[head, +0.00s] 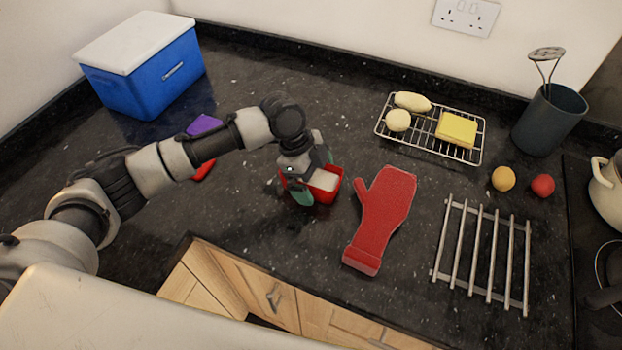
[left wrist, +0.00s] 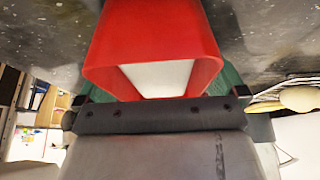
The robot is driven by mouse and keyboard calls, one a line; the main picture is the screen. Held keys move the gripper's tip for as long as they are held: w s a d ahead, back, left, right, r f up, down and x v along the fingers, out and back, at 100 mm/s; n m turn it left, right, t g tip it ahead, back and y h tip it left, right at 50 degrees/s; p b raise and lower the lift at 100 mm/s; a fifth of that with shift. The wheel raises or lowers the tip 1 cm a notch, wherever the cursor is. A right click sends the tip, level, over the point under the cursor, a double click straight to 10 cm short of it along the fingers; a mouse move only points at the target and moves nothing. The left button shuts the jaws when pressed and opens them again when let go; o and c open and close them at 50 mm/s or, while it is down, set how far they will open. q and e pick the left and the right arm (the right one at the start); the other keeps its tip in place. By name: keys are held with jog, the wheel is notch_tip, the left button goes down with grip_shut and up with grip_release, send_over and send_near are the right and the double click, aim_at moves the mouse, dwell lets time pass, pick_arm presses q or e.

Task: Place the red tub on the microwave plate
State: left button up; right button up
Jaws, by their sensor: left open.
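The red tub (head: 326,192) stands on the dark granite worktop, with a white inside or filling showing. My left gripper (head: 312,178) is at the tub from above, its green-lined fingers open on either side of it. In the left wrist view the red tub (left wrist: 150,38) fills the space between the fingers, close to the palm. I cannot tell whether the fingers touch its walls. The gripper hides part of the tub in the head view. No microwave plate is in view. My right gripper is not in view.
A red oven mitt (head: 384,215) lies just right of the tub. Purple and red items lie partly behind my left arm.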

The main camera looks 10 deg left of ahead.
pick_arm(q)
jog(key=shift+f, duration=0.2)
dwell(0.4)
jog(key=shift+c, duration=0.3)
jog(key=c, duration=1.2)
